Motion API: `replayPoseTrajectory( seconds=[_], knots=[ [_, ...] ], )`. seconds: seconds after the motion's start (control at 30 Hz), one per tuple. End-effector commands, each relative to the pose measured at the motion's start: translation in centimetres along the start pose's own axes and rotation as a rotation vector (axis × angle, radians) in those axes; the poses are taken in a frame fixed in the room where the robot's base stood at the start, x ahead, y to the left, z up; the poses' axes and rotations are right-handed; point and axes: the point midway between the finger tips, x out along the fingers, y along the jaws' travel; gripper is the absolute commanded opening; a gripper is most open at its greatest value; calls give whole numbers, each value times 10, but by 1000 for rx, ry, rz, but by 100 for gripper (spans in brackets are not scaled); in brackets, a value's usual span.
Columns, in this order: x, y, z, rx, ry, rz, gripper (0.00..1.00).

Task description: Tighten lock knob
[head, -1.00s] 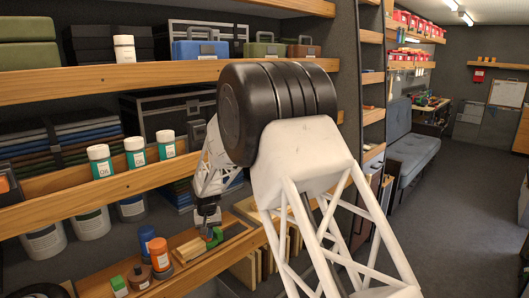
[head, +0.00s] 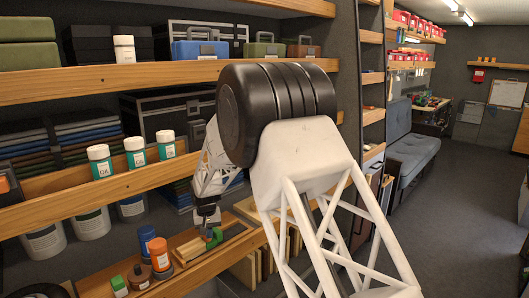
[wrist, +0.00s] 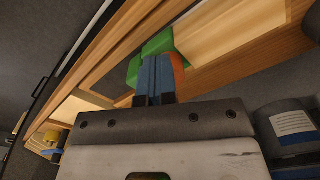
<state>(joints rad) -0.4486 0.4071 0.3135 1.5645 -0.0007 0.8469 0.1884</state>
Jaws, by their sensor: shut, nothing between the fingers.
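A green clamp-like fixture (head: 214,237) sits on the lower wooden shelf, beside a light wooden block (head: 190,248). The fixture also shows in the wrist view (wrist: 158,44), just beyond my fingertips. A small orange part (wrist: 179,63) shows against the right side of my fingers; it may be the lock knob, but I cannot tell for sure. My gripper (head: 208,224) points down at the fixture. In the wrist view its blue fingers (wrist: 155,62) are together with nothing between them. They hide part of the fixture, and I cannot tell whether they touch it.
An orange-capped container (head: 160,256), a blue can (head: 148,240) and a brown pot (head: 138,275) stand left of the fixture on the lower shelf. That shelf's wooden edge (head: 110,188) runs near my forearm.

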Motion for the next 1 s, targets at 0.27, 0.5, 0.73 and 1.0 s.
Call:
replayPoseTrajectory(
  seconds=[0.27, 0.5, 0.73, 1.0],
  knots=[
    [20, -8, 8, -4, -23, 2, 0],
    [21, -13, 8, -5, -25, 3, 0],
    [21, -16, 8, -5, -26, 3, 0],
    [21, -17, 8, -5, -26, 3, 0]
  ],
)
